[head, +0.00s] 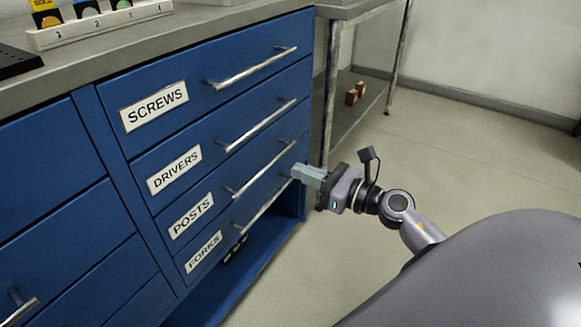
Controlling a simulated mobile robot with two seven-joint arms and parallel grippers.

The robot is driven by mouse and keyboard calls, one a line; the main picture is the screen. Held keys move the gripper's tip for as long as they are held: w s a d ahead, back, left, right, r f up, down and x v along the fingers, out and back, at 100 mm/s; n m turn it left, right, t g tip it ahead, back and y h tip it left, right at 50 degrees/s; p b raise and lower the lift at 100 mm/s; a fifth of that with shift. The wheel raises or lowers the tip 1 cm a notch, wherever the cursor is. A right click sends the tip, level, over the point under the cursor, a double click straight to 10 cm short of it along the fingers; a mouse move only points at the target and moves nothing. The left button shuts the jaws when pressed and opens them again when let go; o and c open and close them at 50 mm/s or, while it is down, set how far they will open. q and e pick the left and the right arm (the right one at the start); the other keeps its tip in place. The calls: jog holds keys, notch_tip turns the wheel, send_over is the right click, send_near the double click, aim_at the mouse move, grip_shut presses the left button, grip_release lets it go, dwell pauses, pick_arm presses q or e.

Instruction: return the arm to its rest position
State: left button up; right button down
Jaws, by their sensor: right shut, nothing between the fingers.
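My right gripper (303,173) is shut and empty. It is close in front of the blue drawer cabinet (75,130), near the right ends of the POSTS drawer handle (263,168) and the FORKS drawer handle (262,207). I cannot tell whether its fingertips touch a handle. My right arm reaches in from the lower right. My left gripper is out of view.
Drawers labelled SCREWS (155,106), DRIVERS (174,170), POSTS (191,216) and FORKS (203,252) carry bar handles. Dark items (236,250) show low, by the FORKS drawer. A numbered rack (100,24) stands on the counter. A metal table (345,10) stands behind. Floor (460,150) at right is clear.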

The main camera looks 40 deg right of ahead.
jog(key=shift+s+d, duration=0.15)
jog(key=shift+s, duration=0.2)
